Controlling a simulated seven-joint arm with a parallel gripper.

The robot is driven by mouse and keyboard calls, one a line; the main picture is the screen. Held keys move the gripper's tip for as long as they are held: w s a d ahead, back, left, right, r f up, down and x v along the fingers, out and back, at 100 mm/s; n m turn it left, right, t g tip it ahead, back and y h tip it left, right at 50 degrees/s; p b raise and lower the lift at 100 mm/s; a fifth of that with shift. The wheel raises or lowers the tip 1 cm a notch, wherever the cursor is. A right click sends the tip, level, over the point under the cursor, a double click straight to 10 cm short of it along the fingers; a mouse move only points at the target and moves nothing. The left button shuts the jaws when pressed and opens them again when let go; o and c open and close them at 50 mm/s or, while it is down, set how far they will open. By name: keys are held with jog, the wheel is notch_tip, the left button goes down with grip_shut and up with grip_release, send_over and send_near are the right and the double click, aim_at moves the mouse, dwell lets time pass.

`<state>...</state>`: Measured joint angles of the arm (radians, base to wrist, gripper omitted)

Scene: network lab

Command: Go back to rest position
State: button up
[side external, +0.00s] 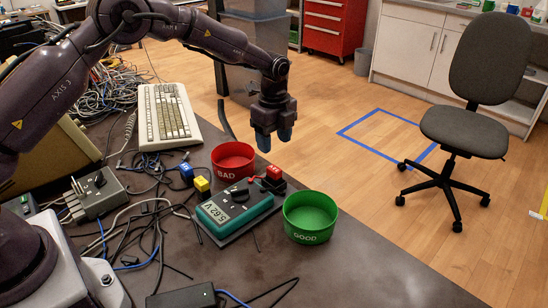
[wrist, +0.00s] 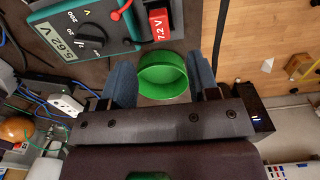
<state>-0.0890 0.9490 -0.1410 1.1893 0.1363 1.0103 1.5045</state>
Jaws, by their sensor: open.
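The green bowl marked GOOD (wrist: 163,77) shows below, in the gap between the fingers. It also shows at the table's right edge in the side view (side external: 310,222).
A red bowl marked BAD (side external: 233,165), a multimeter reading 5.62 V (side external: 235,205) and a red block (side external: 273,174) stand near the gripper. A keyboard (side external: 167,115), yellow block (side external: 202,187), blue block (side external: 186,172) and cables clutter the table. A chair (side external: 465,125) stands on open floor.

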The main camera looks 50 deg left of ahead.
jog(key=shift+r, duration=1.7)
jog(key=s+r+n+t, duration=0.2)
jog(key=s+r+n, duration=0.4)
jog(key=s, duration=0.5)
jog(key=s+r+n+t, duration=0.1)
jog(key=s+r+n, duration=0.5)
jog(key=s, duration=0.5)
jog(key=s+r+n+t, duration=0.2)
jog(key=s+r+n, duration=0.4)
jog(key=s, duration=0.5)
jog(key=shift+d+t, duration=0.25)
jog(key=shift+t, duration=0.05)
